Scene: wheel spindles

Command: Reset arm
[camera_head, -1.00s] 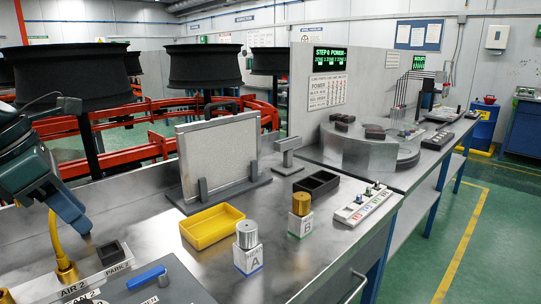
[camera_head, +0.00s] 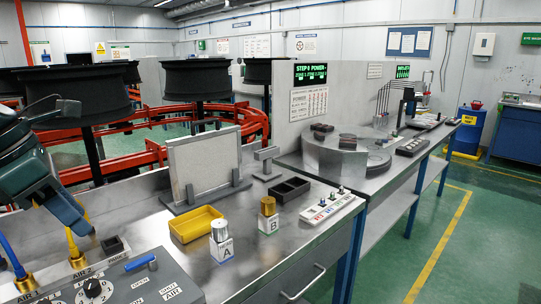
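My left arm comes in at the left edge, and my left gripper (camera_head: 74,222) hangs at its lower end, dark grey and teal, over the near left part of the metal bench (camera_head: 150,232). It is beside the yellow hose and brass fitting marked AIR 2 (camera_head: 74,254). Its fingertips cannot be made out clearly, so I cannot tell whether it is open or shut. I see nothing plainly held in it. My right gripper is not in view.
A grey control panel (camera_head: 130,285) with a knob and blue lever is at the front. A yellow tray (camera_head: 196,224), block A (camera_head: 222,248), block B (camera_head: 268,222), a black bin (camera_head: 289,190) and a framed panel (camera_head: 204,163) stand on the bench. Green floor (camera_head: 400,262) is free at right.

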